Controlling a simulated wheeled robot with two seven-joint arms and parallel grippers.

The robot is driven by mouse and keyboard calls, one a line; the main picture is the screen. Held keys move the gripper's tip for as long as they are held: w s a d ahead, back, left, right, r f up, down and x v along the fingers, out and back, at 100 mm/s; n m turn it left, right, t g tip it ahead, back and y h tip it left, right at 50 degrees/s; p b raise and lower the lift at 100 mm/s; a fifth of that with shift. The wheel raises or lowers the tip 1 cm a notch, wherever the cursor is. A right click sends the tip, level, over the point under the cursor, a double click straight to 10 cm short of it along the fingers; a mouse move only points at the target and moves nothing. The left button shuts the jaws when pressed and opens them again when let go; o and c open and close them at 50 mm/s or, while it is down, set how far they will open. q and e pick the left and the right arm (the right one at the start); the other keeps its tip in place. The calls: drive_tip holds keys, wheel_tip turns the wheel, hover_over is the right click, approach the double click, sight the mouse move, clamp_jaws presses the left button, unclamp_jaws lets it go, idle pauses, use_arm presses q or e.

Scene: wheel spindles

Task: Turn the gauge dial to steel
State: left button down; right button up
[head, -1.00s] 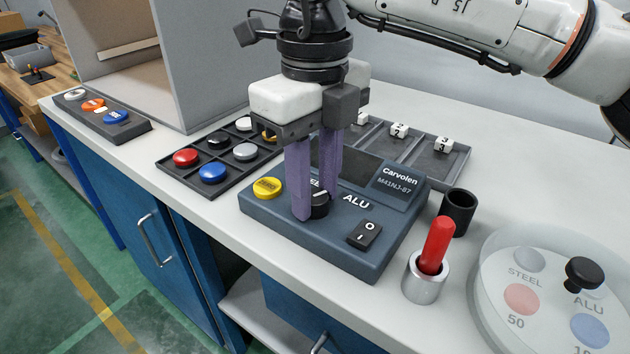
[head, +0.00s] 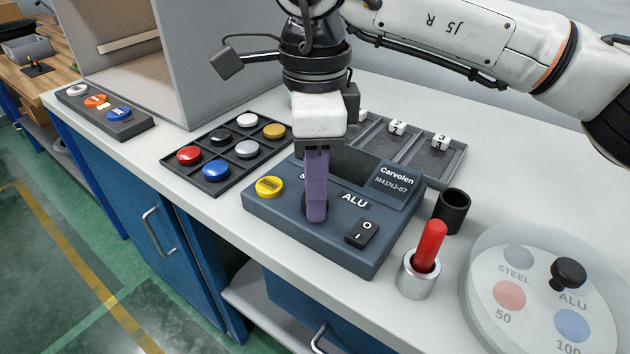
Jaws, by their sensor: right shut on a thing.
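The blue-grey gauge box (head: 345,239) sits on the white counter. It carries the labels ALU and Carvolen, a yellow button (head: 270,186) and a black rocker switch (head: 362,233). My right gripper (head: 315,212) points straight down at the dial (head: 304,205) on the box and is shut on it. The purple fingers now line up one behind the other and hide most of the dial, so its pointing direction cannot be told. The steel label is mostly covered too; only its first letter shows. My left gripper is not in view.
A red-handled tool (head: 431,246) stands in a metal cup (head: 417,279), beside a black cup (head: 452,211). A round plate (head: 540,328) with a black knob lies at right. A tray of coloured discs (head: 217,178) and a tray of numbered cubes (head: 437,162) flank the box.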

drive_tip(key=shift+r+n, duration=0.1)
drive_tip(key=shift+n, duration=0.6)
drive_tip(key=o, duration=1)
drive_tip(key=shift+o, duration=0.2)
wheel_tip(320, 180, up, 10)
drive_tip(key=p, duration=0.1)
drive_tip(key=shift+r, duration=0.15)
